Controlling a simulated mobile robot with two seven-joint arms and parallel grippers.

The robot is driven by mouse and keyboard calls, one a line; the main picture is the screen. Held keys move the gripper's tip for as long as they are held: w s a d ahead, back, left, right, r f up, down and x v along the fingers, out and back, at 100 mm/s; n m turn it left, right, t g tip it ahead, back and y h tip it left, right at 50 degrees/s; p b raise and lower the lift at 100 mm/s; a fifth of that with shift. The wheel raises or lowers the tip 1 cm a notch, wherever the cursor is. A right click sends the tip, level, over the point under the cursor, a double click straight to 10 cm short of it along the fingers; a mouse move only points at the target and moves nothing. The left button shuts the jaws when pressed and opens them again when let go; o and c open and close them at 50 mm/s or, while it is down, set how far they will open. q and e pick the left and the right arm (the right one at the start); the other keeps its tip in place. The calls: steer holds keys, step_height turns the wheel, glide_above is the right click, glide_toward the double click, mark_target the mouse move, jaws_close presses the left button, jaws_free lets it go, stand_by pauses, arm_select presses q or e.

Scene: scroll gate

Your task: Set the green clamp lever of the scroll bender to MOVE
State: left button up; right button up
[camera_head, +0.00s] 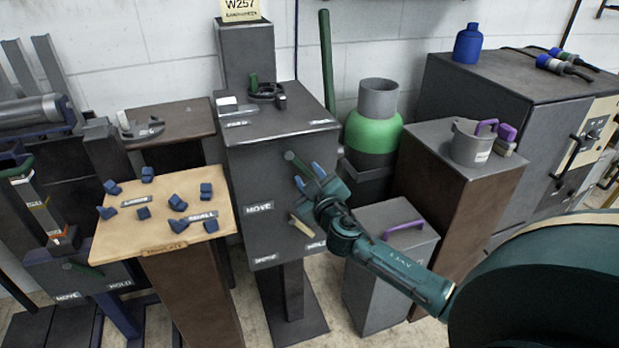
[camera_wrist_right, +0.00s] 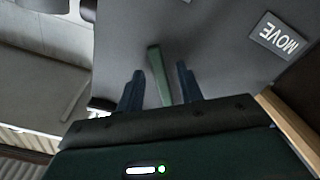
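The scroll bender's grey cabinet (camera_head: 255,165) stands in the middle of the head view. Its front carries a MOVE label (camera_head: 258,208) on the left and a partly hidden HOLD label (camera_head: 317,245) lower right. A green lever (camera_head: 297,162) sticks out near the upper right of this front. My right gripper (camera_head: 309,176) is at the lever with its fingers apart. In the right wrist view the green lever (camera_wrist_right: 158,78) stands between the two open fingers, with gaps on both sides. The MOVE label (camera_wrist_right: 279,35) shows at upper right there. My left gripper is not in view.
A tan bar (camera_head: 301,225) shows below my right gripper. Another station at left has its own green lever (camera_head: 80,266) and MOVE and HOLD labels. A wooden board (camera_head: 130,222) holds several blue blocks. A grey box with a purple handle (camera_head: 404,228) stands right of the bender.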

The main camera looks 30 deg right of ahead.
jaws_close()
stand_by(0.4)
